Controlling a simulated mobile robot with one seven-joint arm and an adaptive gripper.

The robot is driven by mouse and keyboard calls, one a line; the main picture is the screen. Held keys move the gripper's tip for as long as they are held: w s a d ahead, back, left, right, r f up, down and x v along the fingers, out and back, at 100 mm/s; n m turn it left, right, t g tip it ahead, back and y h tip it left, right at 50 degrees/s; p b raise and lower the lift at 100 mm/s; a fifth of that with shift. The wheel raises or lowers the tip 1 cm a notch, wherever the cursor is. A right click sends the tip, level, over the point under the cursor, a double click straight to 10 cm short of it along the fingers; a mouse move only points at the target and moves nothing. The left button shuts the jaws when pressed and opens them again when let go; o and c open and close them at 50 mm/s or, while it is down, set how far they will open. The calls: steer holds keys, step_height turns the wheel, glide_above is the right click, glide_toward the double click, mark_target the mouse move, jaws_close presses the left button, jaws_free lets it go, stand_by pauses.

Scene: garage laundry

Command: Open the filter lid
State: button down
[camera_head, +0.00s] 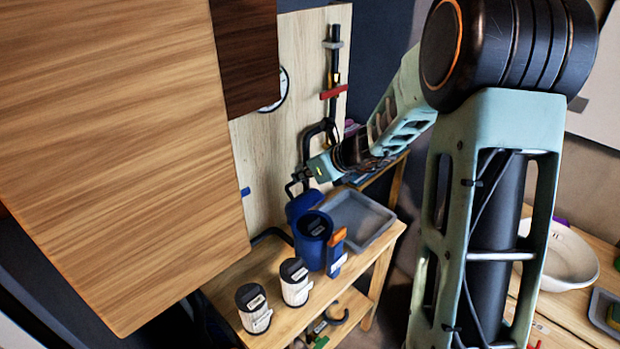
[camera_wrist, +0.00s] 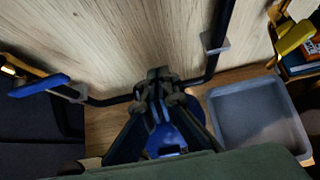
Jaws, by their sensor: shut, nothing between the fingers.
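A blue canister (camera_head: 312,250) with a dark round top carrying a label stands on the wooden bench. A second blue rounded part (camera_head: 303,204) shows just behind it, under my gripper; whether it is the filter lid, or joined to the canister, I cannot tell. My gripper (camera_head: 294,187) is shut and empty, just above this blue part, near the wooden back panel. In the wrist view, my gripper (camera_wrist: 158,98) points toward the panel, with a blue surface (camera_wrist: 180,133) below and behind the fingers, partly hidden by them. Contact cannot be made out.
A grey tray (camera_head: 361,222) lies right of the blue canister. Two dark-lidded jars (camera_head: 296,283) (camera_head: 254,308) stand on the bench's front left. A large wooden cabinet panel (camera_head: 115,150) fills the left.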

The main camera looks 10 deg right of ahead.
steer(key=w+a, duration=0.2)
steer(key=w, duration=0.1)
steer(key=shift+w+a+f, duration=0.15)
steer(key=shift+w+a, duration=0.05)
stand_by(1.3)
